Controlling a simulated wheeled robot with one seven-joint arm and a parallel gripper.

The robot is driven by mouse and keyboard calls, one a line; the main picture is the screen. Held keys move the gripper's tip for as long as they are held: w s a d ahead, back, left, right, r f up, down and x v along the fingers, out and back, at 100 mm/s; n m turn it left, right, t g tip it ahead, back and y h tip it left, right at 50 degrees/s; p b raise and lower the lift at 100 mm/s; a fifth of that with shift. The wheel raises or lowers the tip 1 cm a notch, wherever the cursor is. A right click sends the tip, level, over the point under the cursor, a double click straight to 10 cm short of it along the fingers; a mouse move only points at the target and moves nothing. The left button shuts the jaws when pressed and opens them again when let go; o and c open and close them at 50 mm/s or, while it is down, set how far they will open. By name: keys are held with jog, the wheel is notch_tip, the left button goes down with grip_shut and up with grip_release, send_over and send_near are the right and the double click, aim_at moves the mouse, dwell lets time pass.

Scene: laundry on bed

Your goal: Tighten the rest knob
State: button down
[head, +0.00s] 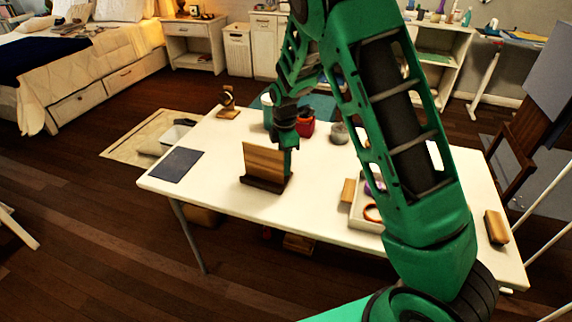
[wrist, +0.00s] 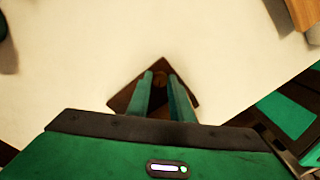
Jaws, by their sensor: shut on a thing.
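A wooden rest (head: 264,160), a light brown upright board on a dark base, stands on the white table (head: 225,205). My gripper (head: 288,165) reaches down at the right edge of the board, and its fingertips are partly hidden by the rest. In the wrist view my gripper (wrist: 160,82) points at a dark brown piece (wrist: 124,98) of wood. A small brown knob (wrist: 159,77) shows between the fingertips, which are shut on it. The knob is hidden in the head view.
A dark flat mat (head: 177,165) lies left of the rest. A small wooden stand (head: 228,103), a red container (head: 306,127) and a grey round item (head: 339,133) are behind. A white tray (head: 366,221) and a wooden block (head: 496,227) are on the right. The front left tabletop is clear.

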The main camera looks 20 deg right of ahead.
jog(key=m, duration=1.3)
jog(key=shift+m, duration=0.3)
jog(key=m, duration=1.2)
jog(key=shift+m, duration=0.4)
jog(key=c, duration=1.6)
grip_release()
